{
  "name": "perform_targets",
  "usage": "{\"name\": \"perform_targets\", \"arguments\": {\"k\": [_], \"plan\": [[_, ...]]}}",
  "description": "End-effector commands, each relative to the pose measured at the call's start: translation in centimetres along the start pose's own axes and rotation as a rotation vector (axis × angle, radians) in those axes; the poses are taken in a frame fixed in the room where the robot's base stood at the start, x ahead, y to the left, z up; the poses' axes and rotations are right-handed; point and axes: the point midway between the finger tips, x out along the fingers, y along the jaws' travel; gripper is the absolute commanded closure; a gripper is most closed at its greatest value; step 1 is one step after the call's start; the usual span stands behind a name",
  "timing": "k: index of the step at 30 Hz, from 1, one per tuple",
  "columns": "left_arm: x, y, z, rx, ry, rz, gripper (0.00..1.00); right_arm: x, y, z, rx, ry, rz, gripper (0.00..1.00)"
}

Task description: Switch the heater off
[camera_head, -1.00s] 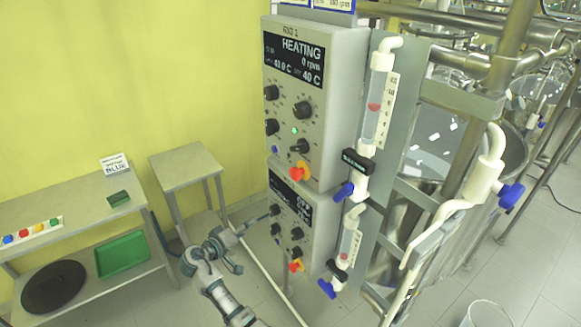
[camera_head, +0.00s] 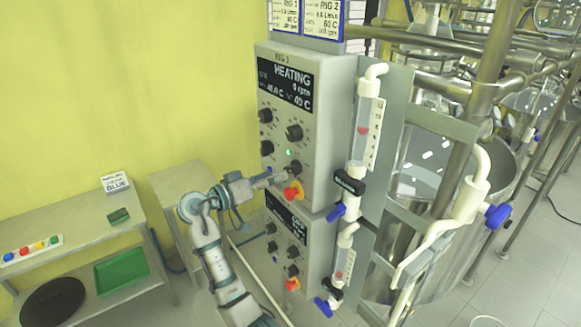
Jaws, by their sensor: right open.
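The upper control box (camera_head: 331,118) is grey, and its dark display (camera_head: 285,83) reads HEATING, with rig text above it. Below the display are several black knobs, including one at the upper right (camera_head: 294,132) and one lower down (camera_head: 294,167). A small green light (camera_head: 289,153) glows between them. A red-and-yellow knob (camera_head: 293,191) sits at the panel's lower edge. My right gripper (camera_head: 277,178) is at the lower part of this panel, just left of the lower knob and above the red-and-yellow one. It is open; contact cannot be told. My left gripper is out of view.
A second control box (camera_head: 317,244) is below. White tubing with blue valve handles (camera_head: 337,211) stands to the right, beside a steel vessel (camera_head: 474,262). A small table (camera_head: 172,186) stands behind my arm.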

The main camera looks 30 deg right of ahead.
Motion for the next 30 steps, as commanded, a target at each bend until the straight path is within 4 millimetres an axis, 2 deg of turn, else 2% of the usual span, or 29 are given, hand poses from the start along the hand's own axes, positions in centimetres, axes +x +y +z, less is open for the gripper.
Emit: {"name": "perform_targets", "arguments": {"k": [4, 9, 15, 21, 23, 28, 29, 30], "plan": [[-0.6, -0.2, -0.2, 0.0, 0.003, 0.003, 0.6, 2.6, 0.1, -0.2, -0.001, 0.002, 0.002, 0.21], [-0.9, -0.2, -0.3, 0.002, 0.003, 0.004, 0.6, 4.5, 0.1, -0.3, -0.002, 0.005, 0.002, 0.21], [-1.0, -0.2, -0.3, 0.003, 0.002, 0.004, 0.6, 5.7, 0.0, -0.1, -0.001, 0.004, -0.001, 0.21], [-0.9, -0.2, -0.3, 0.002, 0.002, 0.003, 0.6, 6.0, -0.1, 0.0, -0.001, 0.001, -0.001, 0.21], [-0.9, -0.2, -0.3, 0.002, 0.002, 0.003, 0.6, 6.1, -0.1, 0.0, -0.001, 0.001, -0.002, 0.33], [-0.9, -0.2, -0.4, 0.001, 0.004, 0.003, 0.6, 6.0, -0.1, 0.0, -0.001, 0.002, -0.002, 0.76], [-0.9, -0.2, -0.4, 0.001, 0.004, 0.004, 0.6, 6.0, -0.1, 0.0, -0.002, 0.002, -0.002, 0.81], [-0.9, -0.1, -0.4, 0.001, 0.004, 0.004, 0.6, 5.9, -0.1, -0.1, -0.002, 0.002, -0.001, 0.81]]}}
